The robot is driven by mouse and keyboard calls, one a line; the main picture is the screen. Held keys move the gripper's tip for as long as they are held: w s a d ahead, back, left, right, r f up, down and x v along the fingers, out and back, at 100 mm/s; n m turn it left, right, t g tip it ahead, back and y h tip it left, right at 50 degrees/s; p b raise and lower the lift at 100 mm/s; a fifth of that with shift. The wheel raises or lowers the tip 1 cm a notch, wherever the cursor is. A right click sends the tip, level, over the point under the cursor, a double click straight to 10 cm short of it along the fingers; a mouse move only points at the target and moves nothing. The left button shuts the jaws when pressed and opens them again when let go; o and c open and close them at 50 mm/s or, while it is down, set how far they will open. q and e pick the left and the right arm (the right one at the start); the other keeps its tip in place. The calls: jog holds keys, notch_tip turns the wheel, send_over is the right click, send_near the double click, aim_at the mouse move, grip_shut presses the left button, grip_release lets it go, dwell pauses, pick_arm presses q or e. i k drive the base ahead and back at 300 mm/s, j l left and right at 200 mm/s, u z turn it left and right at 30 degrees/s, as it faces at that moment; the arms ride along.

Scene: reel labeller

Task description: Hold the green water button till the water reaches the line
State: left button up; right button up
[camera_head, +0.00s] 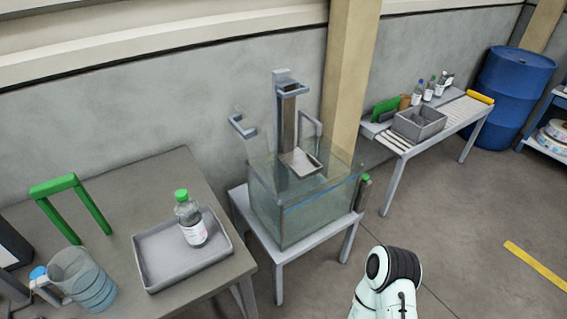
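A clear glass tank (275,208) stands on a small grey table in the middle. A blue line (322,194) runs across its upper front right side. The tank looks faintly green; I cannot tell where the water surface lies against the line. A small green button (365,178) tops a dark post at the tank's right side. A grey column with a small tray (301,163) rises from the tank. Part of my white arm shows at the bottom, right of the tank, apart from the button in the picture. Neither gripper is in view.
The left table (125,195) holds a grey tray (163,268) with a green-capped bottle (190,220), a jug (85,280) and a green frame (55,186).

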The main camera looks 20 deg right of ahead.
aim_at(365, 176)
jog(key=k+j+z, duration=0.1)
jog(key=j+z, duration=0.15)
jog(key=z, duration=0.2)
jog(key=i+l+u, duration=0.1)
jog(key=u, duration=0.25)
jog(key=l+u, duration=1)
jog(key=l, duration=1.75)
jog(key=k+l+u, duration=0.1)
jog(key=l, duration=1)
